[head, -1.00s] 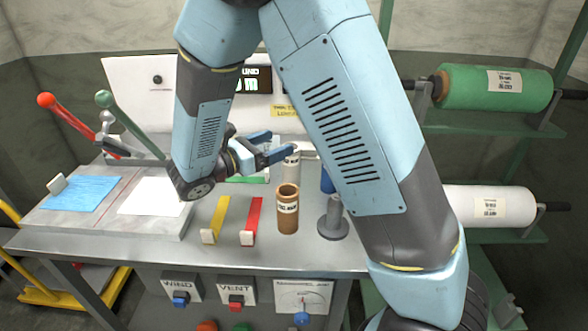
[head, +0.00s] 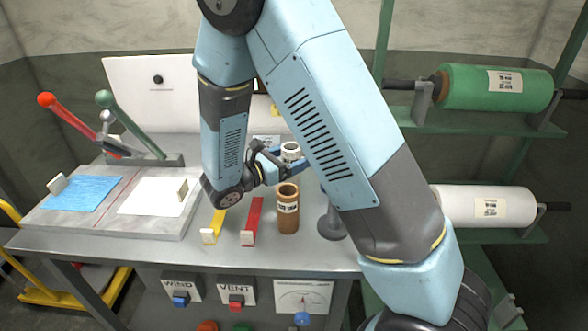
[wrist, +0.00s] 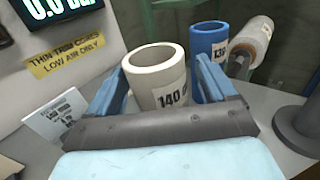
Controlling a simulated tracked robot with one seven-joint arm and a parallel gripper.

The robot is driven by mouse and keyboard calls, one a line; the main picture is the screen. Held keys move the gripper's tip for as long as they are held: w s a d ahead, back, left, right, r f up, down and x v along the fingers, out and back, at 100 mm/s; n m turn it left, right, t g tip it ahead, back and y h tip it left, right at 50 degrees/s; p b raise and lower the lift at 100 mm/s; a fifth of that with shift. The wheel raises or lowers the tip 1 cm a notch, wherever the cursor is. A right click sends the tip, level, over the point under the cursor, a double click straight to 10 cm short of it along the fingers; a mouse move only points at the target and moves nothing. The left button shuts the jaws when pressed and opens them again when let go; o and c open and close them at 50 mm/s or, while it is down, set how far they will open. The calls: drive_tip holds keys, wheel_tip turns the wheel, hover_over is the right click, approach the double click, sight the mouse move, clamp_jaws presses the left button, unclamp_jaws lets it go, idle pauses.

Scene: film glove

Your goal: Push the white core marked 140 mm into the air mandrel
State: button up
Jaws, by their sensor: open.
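The white core (wrist: 158,82) marked 140 stands upright in the wrist view, between the two blue fingers of my gripper (wrist: 162,80). The fingers are open, one on each side of it, and I cannot tell whether either touches it. In the head view the top of the white core (head: 290,150) shows behind the brown core, with my gripper (head: 283,162) beside it and partly hidden by my arm. A grey post on a round base (head: 332,222) stands at the bench's right. I cannot tell whether it is the air mandrel.
A brown core (head: 288,222) stands in front of my gripper. A blue core (wrist: 208,50) stands right of the white one. Yellow (head: 215,225) and red (head: 252,220) strips lie on the bench. Green (head: 495,88) and white (head: 485,207) rolls hang on the right rack.

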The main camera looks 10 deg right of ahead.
drive_tip(key=shift+w+d, duration=0.35)
drive_tip(key=shift+d, duration=0.3)
drive_tip(key=c, duration=1)
drive_tip(key=shift+r, duration=0.1)
drive_tip(key=shift+c, duration=0.2)
